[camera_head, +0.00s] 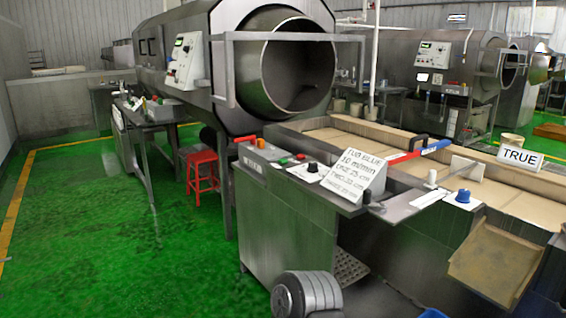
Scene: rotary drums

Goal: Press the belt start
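The steel control console (262,222) stands in the middle, in front of the conveyor. On its sloping top are a green button (284,161), an orange-red button (300,156) and a black knob (312,167) on a white plate. A dark label with small light lettering and a red handle are at the console's left end. I cannot read which control is the belt start. The belt (345,140) is tan and lies behind the console. Neither of my grippers is in view.
A printed sign (352,174) stands at the console's right end. A blue knob (463,196) sits further right. A grey ribbed rounded object (306,294) is at the bottom. A red stool (201,171) and large drum (285,65) are behind. Green floor at left is clear.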

